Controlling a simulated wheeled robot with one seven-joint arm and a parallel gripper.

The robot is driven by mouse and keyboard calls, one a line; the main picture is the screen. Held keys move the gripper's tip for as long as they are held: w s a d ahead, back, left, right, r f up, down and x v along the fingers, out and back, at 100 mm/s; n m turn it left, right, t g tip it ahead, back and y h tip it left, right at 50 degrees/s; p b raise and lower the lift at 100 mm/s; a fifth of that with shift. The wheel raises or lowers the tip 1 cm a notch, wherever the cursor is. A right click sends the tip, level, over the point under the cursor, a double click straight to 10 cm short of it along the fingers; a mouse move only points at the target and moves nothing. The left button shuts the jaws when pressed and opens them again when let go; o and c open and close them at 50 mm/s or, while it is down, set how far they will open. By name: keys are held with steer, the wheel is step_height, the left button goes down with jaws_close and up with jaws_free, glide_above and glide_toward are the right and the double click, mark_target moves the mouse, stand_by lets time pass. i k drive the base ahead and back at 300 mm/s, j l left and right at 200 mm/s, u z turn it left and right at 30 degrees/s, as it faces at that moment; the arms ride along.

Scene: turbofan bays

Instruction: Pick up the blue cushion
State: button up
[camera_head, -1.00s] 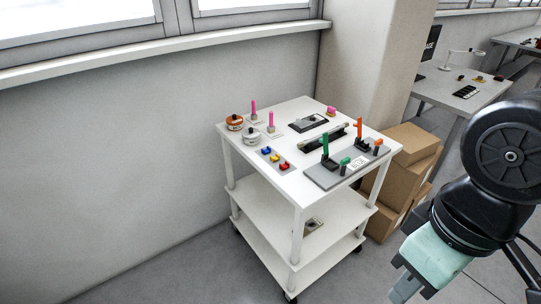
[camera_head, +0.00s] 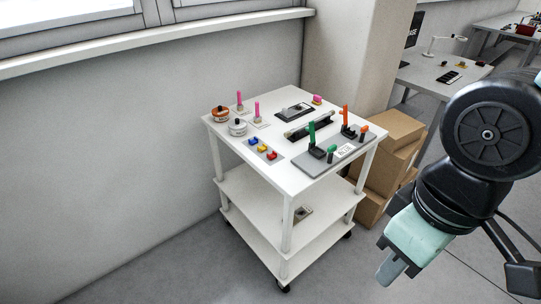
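A small blue piece (camera_head: 253,141) sits on a small grey plate (camera_head: 272,157) on the top of the white cart (camera_head: 292,180). It is the only blue thing I make out there; it is too small to tell its exact shape. A yellow piece (camera_head: 262,148) and a red piece (camera_head: 273,155) sit in a row with it. My gripper (camera_head: 390,270) hangs at the lower right, pointing down, in front of and to the right of the cart, well away from the blue piece. Its fingers overlap in this view, so their opening is hidden.
The cart top also bears pink pegs (camera_head: 257,109), round pots (camera_head: 238,127), a black-framed tray (camera_head: 294,112) and a grey board (camera_head: 335,151) with green and orange upright parts. Cardboard boxes (camera_head: 390,150) stand behind right. Floor is clear at lower left.

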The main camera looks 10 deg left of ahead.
mark_target(254, 141)
steer(key=i+j+u, duration=0.4)
steer(key=i+j, duration=0.35)
steer(key=j, duration=0.25)
steer(key=i+j+u, duration=0.35)
steer(key=i+j, duration=0.4)
steer(key=i, duration=0.15)
